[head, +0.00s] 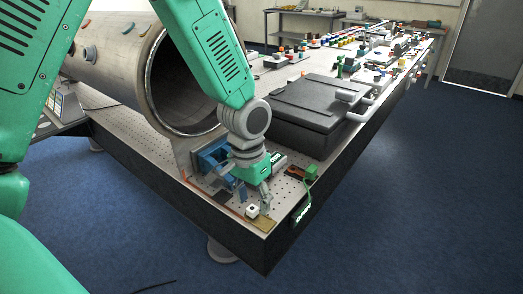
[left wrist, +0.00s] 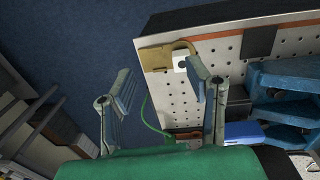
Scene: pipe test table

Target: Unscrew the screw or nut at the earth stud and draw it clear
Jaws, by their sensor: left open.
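A small white block with a dark round centre (head: 252,211) sits at the near corner of the table, by a brass-coloured plate (head: 264,223). It looks like the screw or nut at the earth stud, but its thread is too small to make out. In the left wrist view the white block (left wrist: 180,65) shows beside the right-hand finger, with the brass plate (left wrist: 154,59) beyond. My left gripper (head: 265,207) is open and points down close to the block; its fingers (left wrist: 160,80) are spread and empty. Contact cannot be told. My right gripper is not in view.
A blue fixture (head: 212,158) stands close behind my left gripper. A green cable (head: 306,186) hangs over the table edge on the right. A large pipe (head: 185,90) and a black case (head: 317,112) stand farther back. Floor is clear at the front right.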

